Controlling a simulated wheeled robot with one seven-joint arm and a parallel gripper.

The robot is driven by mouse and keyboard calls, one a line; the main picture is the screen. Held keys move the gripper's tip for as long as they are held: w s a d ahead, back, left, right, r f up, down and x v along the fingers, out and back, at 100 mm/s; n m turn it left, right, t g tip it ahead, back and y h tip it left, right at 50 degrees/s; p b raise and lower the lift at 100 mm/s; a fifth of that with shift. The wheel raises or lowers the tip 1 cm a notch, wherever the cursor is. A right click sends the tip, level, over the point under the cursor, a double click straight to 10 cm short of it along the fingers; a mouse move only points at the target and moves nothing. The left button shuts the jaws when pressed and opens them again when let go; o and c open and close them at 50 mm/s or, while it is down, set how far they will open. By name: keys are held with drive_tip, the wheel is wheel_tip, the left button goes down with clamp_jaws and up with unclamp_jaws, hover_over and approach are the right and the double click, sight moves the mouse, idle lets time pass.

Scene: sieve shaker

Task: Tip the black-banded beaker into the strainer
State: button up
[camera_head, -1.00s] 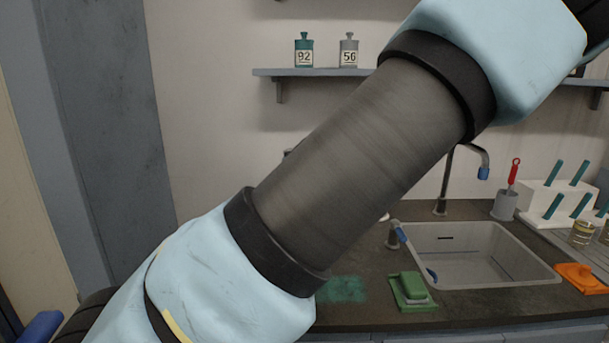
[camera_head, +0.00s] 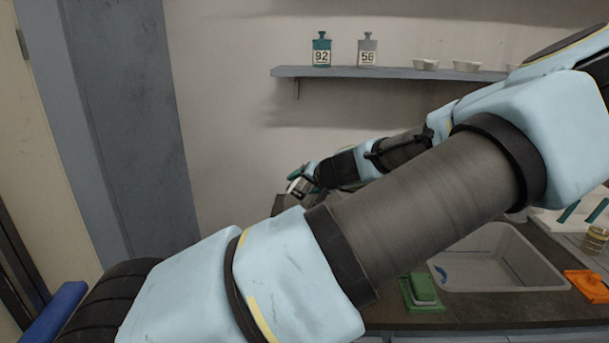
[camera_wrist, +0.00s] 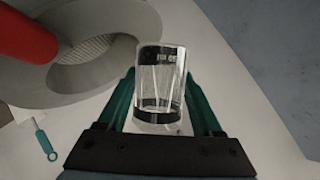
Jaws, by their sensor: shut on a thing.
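The black-banded beaker (camera_wrist: 160,85) is clear glass with dark bands near its rim and base. My gripper (camera_wrist: 160,88) is shut on it, with a teal finger on each side, and it looks empty in the wrist view. The strainer (camera_wrist: 95,48) seems to be the grey ring with a mesh floor at the upper left of the wrist view, beside the beaker and apart from it in the picture. In the head view my gripper (camera_head: 298,182) is small and far off, partly hidden by my arm, and the strainer cannot be made out.
A red rounded thing (camera_wrist: 25,35) overlaps the ring. A small teal-handled tool (camera_wrist: 42,138) lies on the white surface at left. A wall shelf (camera_head: 390,73) holds bottles and bowls.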

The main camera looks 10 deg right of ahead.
drive_tip(key=m+y+p, duration=0.1)
drive_tip(key=p, duration=0.1)
drive_tip(key=m+g+y+p, duration=0.1)
drive_tip(key=p, duration=0.1)
drive_tip(key=shift+r+y, duration=0.2)
drive_tip(key=shift+y, duration=0.1)
drive_tip(key=shift+f+m+y+p, duration=0.1)
drive_tip(key=shift+m+y+p, duration=0.3)
drive_tip(key=shift+m, duration=0.3)
drive_tip(key=shift+w+d+f+m+y+p, duration=0.2)
drive_tip(key=shift+d+f+m+y+p, duration=0.15)
drive_tip(key=shift+m+y, duration=0.5)
drive_tip(key=shift+w+d+m+y, duration=0.1)
drive_tip(key=shift+d+m+y, duration=0.2)
drive_tip(key=shift+m+y, duration=0.5)
drive_tip(key=shift+w+d+r+m+y, duration=0.1)
drive_tip(key=shift+d+r+m+y, duration=0.2)
drive_tip(key=shift+r+m+y, duration=0.35)
drive_tip(key=shift+f, duration=0.2)
drive_tip(key=shift+s+a+f+n+h+b, duration=0.2)
drive_tip(key=shift+a+n+h+b, duration=0.15)
drive_tip(key=shift+n+h, duration=0.2)
drive_tip(key=shift+s+a+f+n+h+b, duration=0.1)
drive_tip(key=shift+a+f+n+h+b, duration=0.1)
drive_tip(key=shift+n+h+b, duration=0.3)
drive_tip(key=shift+r+n, duration=0.15)
drive_tip(key=shift+n, duration=0.1)
